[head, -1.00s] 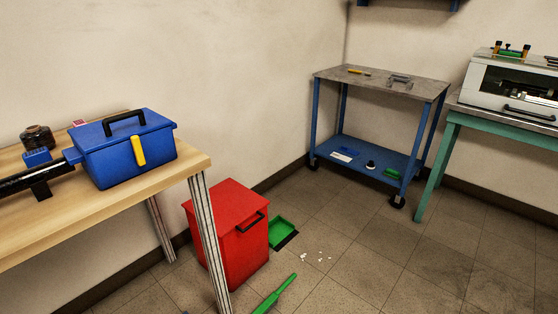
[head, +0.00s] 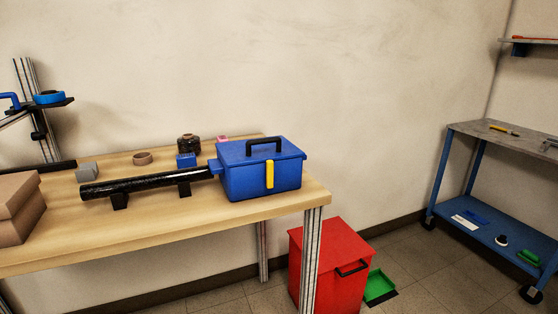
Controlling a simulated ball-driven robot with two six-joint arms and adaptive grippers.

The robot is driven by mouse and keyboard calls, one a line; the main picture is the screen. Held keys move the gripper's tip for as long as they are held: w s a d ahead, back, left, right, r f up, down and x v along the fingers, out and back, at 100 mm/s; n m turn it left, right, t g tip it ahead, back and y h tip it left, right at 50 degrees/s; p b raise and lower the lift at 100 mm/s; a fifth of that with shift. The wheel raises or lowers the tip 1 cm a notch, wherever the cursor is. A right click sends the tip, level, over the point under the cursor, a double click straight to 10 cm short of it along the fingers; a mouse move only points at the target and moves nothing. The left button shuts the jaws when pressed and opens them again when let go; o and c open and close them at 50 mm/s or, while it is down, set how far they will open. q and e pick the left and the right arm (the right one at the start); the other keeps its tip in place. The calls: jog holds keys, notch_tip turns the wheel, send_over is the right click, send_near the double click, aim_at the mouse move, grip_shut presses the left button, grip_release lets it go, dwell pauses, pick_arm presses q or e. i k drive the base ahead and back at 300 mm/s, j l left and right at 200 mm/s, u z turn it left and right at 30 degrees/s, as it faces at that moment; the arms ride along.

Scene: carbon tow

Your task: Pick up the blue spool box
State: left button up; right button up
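The blue spool box (head: 240,180) stands upright on the right end of the wooden table (head: 170,228). It has a black handle (head: 264,142) on its closed lid and a yellow latch (head: 269,175) on its front. A black tube (head: 145,185) on black supports lies to its left, its right end meeting a blue piece at the box's side. Neither of my grippers shows in the head view.
A smaller blue block (head: 186,160) and a dark spool (head: 189,144) sit behind the tube. Brown boxes (head: 18,208) are at the table's left. A red bin (head: 328,262) stands on the floor by the table's right leg. A blue cart (head: 490,222) is at right.

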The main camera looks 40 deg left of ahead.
aim_at(248, 181)
jog(key=u, duration=1.25)
jog(key=k+l+u, duration=0.1)
jog(key=l, duration=0.25)
jog(key=k+l+u, duration=0.15)
jog(key=l, duration=0.15)
jog(key=k+l+u, duration=0.1)
jog(key=l, duration=0.25)
jog(key=k+l+u, duration=0.1)
jog(key=l, duration=0.2)
jog(key=i+l+u, duration=0.15)
jog(key=l+u, duration=0.25)
jog(key=l, duration=0.25)
jog(key=l+u, duration=0.35)
jog(key=l, duration=0.3)
